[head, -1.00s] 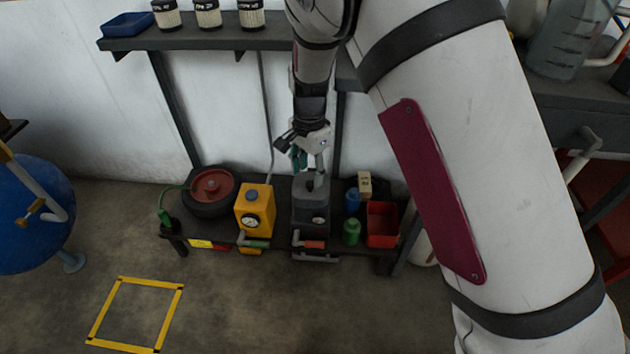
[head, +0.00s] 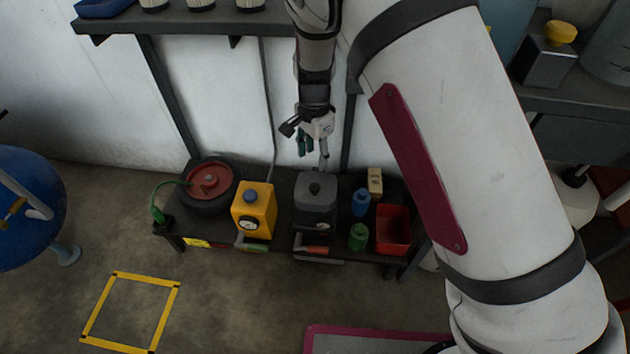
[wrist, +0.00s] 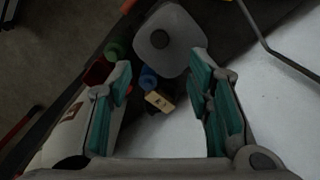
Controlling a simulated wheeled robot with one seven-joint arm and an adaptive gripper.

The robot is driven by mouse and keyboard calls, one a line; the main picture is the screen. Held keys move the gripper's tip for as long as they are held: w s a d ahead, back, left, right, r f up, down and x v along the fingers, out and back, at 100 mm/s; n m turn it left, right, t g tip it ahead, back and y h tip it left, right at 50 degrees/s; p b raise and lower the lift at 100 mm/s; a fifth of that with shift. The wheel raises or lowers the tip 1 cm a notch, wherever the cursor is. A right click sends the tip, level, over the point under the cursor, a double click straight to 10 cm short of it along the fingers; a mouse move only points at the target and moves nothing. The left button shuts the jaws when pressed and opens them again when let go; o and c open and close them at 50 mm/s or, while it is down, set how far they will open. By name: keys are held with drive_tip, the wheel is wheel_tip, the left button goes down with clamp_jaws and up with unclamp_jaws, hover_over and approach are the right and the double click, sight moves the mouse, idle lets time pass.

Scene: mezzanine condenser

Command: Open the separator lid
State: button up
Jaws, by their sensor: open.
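The separator appears to be the dark grey box (head: 315,200) on the low shelf, with a grey lid and a black knob (head: 315,188) on top. A red-handled lever is at its front. The lid looks closed. In the wrist view the grey lid (wrist: 150,62) and its dark round knob (wrist: 159,39) show beyond the fingers at the top centre. My gripper (head: 314,158) is above and behind the box, pointing down, apart from it. Its teal-padded fingers are open and empty, as the wrist view (wrist: 163,85) also shows.
A yellow box with a gauge (head: 254,211) stands left of the separator, and a red-topped round drum (head: 209,182) farther left. Blue (head: 361,201) and green (head: 358,236) containers, a tan box (head: 375,181) and a red bin (head: 393,229) stand right. An upper shelf (head: 190,26) runs above.

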sight(315, 187)
wheel_tip(315, 187, down, 12)
drive_tip(key=b, duration=0.4)
drive_tip(key=shift+f, duration=0.15)
clamp_jaws()
